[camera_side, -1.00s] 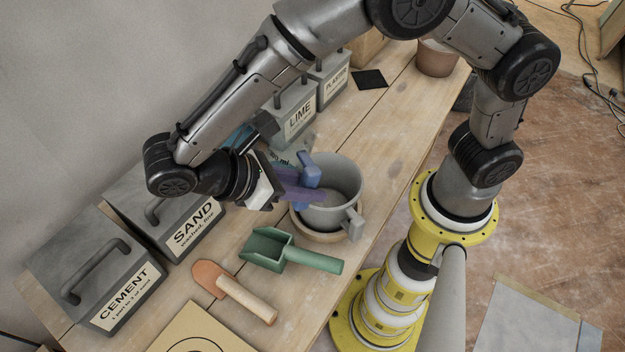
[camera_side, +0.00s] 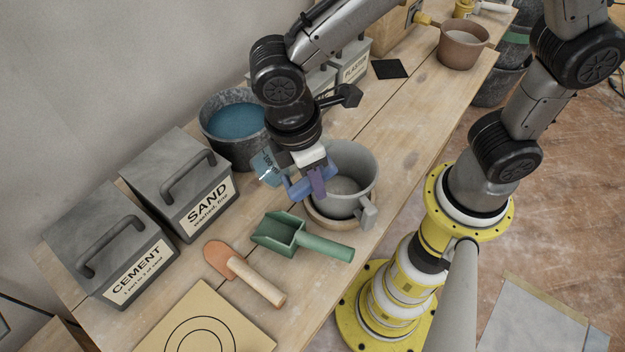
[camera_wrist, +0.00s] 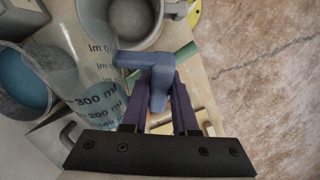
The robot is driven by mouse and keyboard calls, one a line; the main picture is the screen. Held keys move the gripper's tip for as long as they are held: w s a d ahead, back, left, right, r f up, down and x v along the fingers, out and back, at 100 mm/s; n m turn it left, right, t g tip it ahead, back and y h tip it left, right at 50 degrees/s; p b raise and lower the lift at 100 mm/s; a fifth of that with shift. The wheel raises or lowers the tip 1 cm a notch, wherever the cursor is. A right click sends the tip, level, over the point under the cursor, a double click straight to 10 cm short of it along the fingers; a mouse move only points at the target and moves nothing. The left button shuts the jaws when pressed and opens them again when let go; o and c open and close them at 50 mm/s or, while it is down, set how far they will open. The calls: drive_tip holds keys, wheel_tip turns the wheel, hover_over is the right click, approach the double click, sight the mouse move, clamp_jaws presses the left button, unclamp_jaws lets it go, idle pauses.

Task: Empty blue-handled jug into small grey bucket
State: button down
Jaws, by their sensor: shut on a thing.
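The jug is clear with dark ml marks and a blue handle. In the side view the jug (camera_side: 268,168) is partly hidden behind my gripper, just left of the small grey bucket. My gripper (camera_side: 316,184) points down and its purple fingers are shut on the blue handle (camera_side: 300,190). In the wrist view the fingers (camera_wrist: 158,108) close around the handle (camera_wrist: 157,75), with the clear jug wall (camera_wrist: 88,75) to its left. I cannot tell how much is in the jug. The small grey bucket (camera_side: 357,160) stands on a round wooden base; its inside looks grey. It also shows in the wrist view (camera_wrist: 157,28).
A larger dark bucket (camera_side: 212,140) of blue liquid stands behind left. The sand box (camera_side: 190,165) and cement box (camera_side: 95,235) are at left. A green scoop (camera_side: 285,236), orange trowel (camera_side: 240,270) and target board (camera_side: 205,325) lie in front. A brown pot (camera_side: 462,48) stands far right.

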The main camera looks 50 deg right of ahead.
drive_tip(key=shift+s+d+f+t+y, duration=0.15)
drive_tip(key=shift+d+f+t+y, duration=0.25)
drive_tip(key=shift+t+y, duration=0.55)
drive_tip(key=shift+s+d+f+t+y, duration=0.15)
drive_tip(key=shift+f+t+y, duration=0.35)
drive_tip(key=shift+y, duration=0.95)
drive_tip(key=shift+s+d+f+t+y, duration=0.15)
drive_tip(key=shift+d+f+t+y, duration=0.3)
drive_tip(key=shift+y, duration=0.75)
drive_tip(key=shift+a+t, duration=0.15)
drive_tip(key=shift+t, duration=0.15)
